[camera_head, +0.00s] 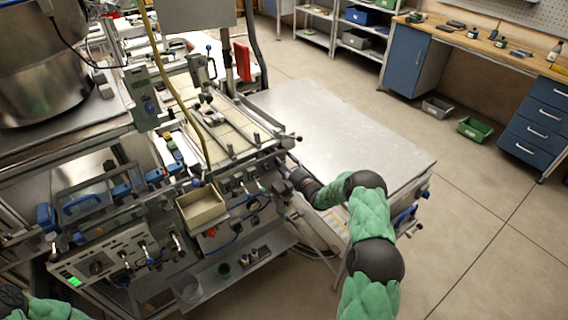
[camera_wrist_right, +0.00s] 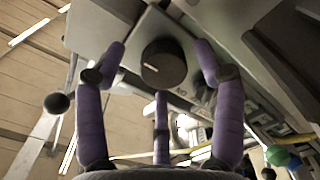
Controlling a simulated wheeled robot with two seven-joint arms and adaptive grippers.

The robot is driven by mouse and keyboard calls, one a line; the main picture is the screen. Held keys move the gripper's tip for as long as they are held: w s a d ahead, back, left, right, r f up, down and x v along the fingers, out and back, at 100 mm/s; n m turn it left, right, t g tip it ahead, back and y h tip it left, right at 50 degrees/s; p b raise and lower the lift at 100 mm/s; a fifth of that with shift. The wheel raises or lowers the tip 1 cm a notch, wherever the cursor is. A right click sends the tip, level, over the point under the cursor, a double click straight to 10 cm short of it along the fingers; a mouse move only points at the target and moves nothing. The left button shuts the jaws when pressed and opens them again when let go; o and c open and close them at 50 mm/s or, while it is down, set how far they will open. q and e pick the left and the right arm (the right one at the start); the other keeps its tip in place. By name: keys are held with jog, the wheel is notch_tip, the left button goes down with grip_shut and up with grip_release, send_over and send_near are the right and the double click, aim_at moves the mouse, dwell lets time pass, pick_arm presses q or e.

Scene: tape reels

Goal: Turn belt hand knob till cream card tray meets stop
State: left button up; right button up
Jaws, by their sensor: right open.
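In the right wrist view a round black knob (camera_wrist_right: 164,63) with a pale mark on its face sits on a grey panel. My right gripper (camera_wrist_right: 160,70) is open, its three purple fingers spread around the knob with visible gaps. In the head view my right gripper (camera_head: 286,168) is small and partly hidden at the right end of the belt machine; the knob cannot be made out there. A cream open tray (camera_head: 202,207) stands at the machine's front; cream flat pieces (camera_head: 228,137) lie on its belt deck. I cannot tell which is the card tray, and no stop is clear. My left gripper is out of view.
A bare metal table (camera_head: 340,130) stands right of the machine, close to my right arm. A control panel (camera_head: 105,258) and a steel drum (camera_head: 45,75) are at the left. A black ball-ended lever (camera_wrist_right: 57,103) shows in the wrist view.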

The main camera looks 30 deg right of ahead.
jog(key=s+d, duration=0.1)
jog(key=s, duration=1)
